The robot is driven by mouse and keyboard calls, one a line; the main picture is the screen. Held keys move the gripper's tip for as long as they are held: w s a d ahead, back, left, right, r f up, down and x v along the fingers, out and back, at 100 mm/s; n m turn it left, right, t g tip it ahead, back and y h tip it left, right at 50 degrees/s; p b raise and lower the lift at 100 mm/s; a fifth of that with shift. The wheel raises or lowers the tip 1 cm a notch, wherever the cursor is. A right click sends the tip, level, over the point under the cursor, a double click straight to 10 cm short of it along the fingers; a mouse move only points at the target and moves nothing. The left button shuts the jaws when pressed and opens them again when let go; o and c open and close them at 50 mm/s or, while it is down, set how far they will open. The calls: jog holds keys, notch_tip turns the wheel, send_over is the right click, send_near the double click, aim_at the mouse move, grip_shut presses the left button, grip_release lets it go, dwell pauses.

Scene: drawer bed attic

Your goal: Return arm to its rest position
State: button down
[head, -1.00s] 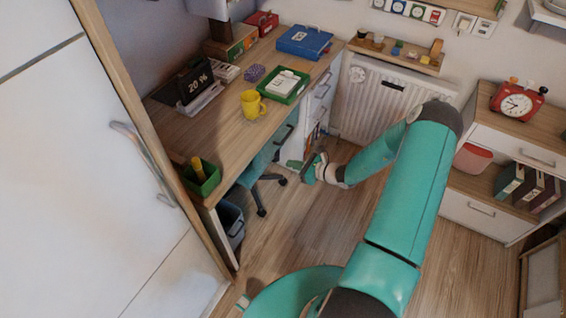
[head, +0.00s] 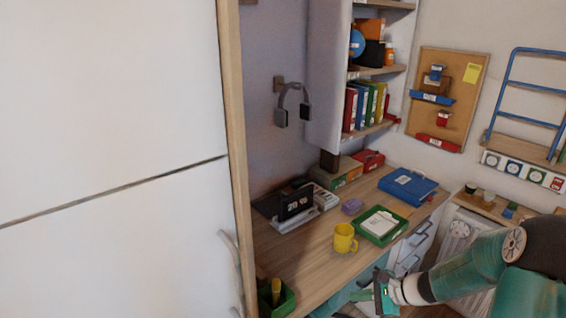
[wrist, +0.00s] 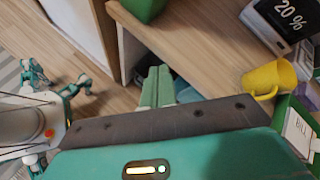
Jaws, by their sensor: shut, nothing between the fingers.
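My gripper (head: 363,296) is at the bottom of the head view, in front of the desk's front edge, below the yellow mug. In the wrist view its two green fingers (wrist: 157,86) are together with nothing between them. My teal arm comes in from the lower right of the head view, bent at the elbow. The fingers point toward the desk's edge and the dark space under it in the wrist view.
The desk (head: 310,262) holds a yellow mug (head: 344,239), a green tray (head: 398,231), a blue binder (head: 408,186) and a dark clock (head: 296,203). A green box (head: 278,301) stands at the near corner. A tall white cabinet (head: 110,150) fills the left. Wood floor (wrist: 115,98) shows beside the desk.

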jog(key=s+a+r+n+g+h, duration=0.1)
jog(key=s+a+r+n+h, duration=0.2)
jog(key=s+r+n, duration=0.3)
jog(key=s+a+r+n+g+h, duration=0.2)
jog(key=s+a+r+n, duration=0.15)
jog(key=r, duration=0.55)
jog(key=s+r+n+t+h, duration=0.3)
jog(key=s+r+n, duration=0.4)
jog(key=s+r, duration=0.3)
jog(key=s+d+h, duration=0.1)
jog(key=s, duration=0.2)
jog(key=shift+s+r+t+h, duration=0.2)
jog(key=shift+s+t+h, duration=0.1)
jog(key=shift+t+h, duration=0.1)
